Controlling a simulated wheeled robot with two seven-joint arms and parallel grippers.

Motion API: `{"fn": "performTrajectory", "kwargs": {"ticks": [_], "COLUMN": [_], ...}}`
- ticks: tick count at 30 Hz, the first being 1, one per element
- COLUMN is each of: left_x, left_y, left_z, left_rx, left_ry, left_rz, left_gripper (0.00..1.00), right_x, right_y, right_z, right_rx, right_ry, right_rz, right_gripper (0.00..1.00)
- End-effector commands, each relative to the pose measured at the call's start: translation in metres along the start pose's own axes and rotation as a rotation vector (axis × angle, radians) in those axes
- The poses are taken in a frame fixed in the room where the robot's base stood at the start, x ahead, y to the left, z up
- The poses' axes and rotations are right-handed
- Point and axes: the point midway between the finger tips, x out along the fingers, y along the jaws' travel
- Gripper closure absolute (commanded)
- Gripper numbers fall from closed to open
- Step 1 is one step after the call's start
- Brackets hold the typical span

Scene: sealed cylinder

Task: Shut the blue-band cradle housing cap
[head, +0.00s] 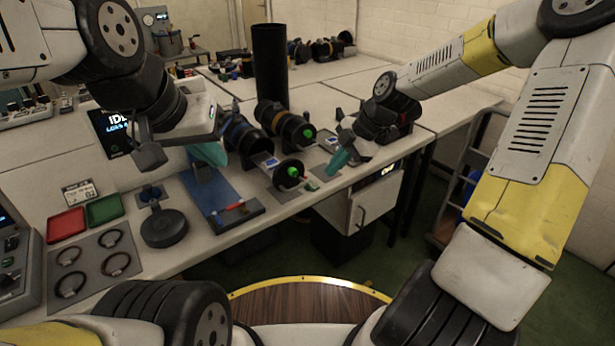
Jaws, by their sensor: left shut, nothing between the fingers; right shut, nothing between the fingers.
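The blue-band housing (238,133) is a black cylinder lying on the bench, its near end showing as a dark opening. A round black cap (287,176) with a green centre stands in front and to the right of it, apart from the opening; any hinge is too small to make out. A similar cylinder with a tan band (278,118) lies to the right, with a green knob at its near end. My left gripper (208,154), with teal fingertips, is shut and empty left of the blue-band housing. My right gripper (341,160) is shut and empty, right of the cap.
A tall black column (270,65) stands behind the housings. A blue mat (212,188) leads to a dark block with a red-handled tool (238,206). Red (66,225) and green (104,209) trays and a mat with several rings (93,262) lie left.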

Motion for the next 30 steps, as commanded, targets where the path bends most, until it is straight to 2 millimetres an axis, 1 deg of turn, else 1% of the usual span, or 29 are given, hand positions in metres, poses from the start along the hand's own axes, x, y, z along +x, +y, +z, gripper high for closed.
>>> {"fn": "performTrajectory", "kwargs": {"ticks": [3,8,11,18,23,24,25,30], "left_x": [0.0,0.0,0.0,0.0,0.0,0.0,0.0,0.0], "left_y": [0.0,0.0,0.0,0.0,0.0,0.0,0.0,0.0], "left_z": [0.0,0.0,0.0,0.0,0.0,0.0,0.0,0.0], "left_rx": [0.0,0.0,0.0,0.0,0.0,0.0,0.0,0.0], "left_ry": [0.0,0.0,0.0,0.0,0.0,0.0,0.0,0.0], "left_rz": [0.0,0.0,0.0,0.0,0.0,0.0,0.0,0.0], "left_gripper": [1.0,1.0,1.0,1.0,1.0,1.0,1.0,1.0], "right_x": [0.004,0.012,0.026,0.077,0.11,0.112,0.114,0.124], "right_y": [0.008,0.011,0.011,0.012,0.013,0.022,0.026,0.042], "right_z": [0.004,0.004,0.002,-0.001,-0.002,-0.002,-0.002,-0.001], "right_rx": [-0.068,-0.097,-0.096,-0.096,-0.094,-0.096,-0.095,-0.093], "right_ry": [0.041,0.052,0.053,0.053,0.052,0.05,0.049,0.049], "right_rz": [0.034,0.045,0.042,0.038,0.038,0.042,0.043,0.043], "right_gripper": [1.0,1.0,1.0,1.0,1.0,1.0,1.0,1.0]}}
